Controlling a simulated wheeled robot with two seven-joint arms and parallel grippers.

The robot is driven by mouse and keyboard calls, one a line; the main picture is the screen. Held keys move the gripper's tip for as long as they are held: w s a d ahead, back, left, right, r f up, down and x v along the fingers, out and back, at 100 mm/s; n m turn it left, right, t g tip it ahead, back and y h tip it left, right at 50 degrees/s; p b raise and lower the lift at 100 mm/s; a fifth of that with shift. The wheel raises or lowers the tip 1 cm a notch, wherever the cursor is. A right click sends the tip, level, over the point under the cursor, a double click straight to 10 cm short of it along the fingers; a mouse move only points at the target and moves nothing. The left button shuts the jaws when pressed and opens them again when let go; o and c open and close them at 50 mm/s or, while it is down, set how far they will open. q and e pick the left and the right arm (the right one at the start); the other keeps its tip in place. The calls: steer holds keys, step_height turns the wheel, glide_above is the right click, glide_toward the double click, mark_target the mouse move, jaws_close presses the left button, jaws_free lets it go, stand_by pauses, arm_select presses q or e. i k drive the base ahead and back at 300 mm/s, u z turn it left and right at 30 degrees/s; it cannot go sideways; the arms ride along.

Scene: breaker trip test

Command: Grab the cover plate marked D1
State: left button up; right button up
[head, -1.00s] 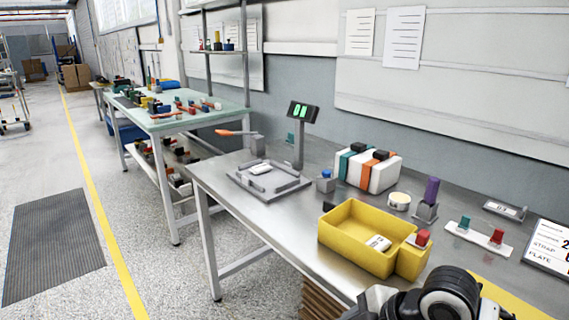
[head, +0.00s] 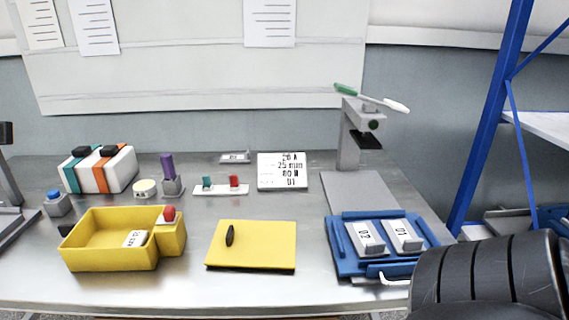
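The cover plate that appears marked D1 (head: 404,236) is a light grey block with a dark label. It lies on the right side of a blue tray (head: 345,265) at the right of the bench. A similar plate that appears marked D2 (head: 367,239) lies beside it on the left, with a small gap between them. Neither of my grippers shows in the head view; only a black ribbed part of my arm shows at the lower right, close to the tray's right front corner.
A grey press stand (head: 352,135) rises behind the tray. A yellow mat (head: 252,252) with a black item lies left of it. A yellow bin (head: 85,258) holds a small labelled plate (head: 135,239). A white card (head: 282,182) lies behind the mat. A blue rack (head: 485,130) stands right.

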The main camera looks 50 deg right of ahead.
mark_target(403, 231)
steer(key=z, duration=0.7)
steer(key=k, duration=0.6)
steer(key=z, duration=2.75)
steer(key=i, duration=0.1)
steer(key=u, duration=1.75)
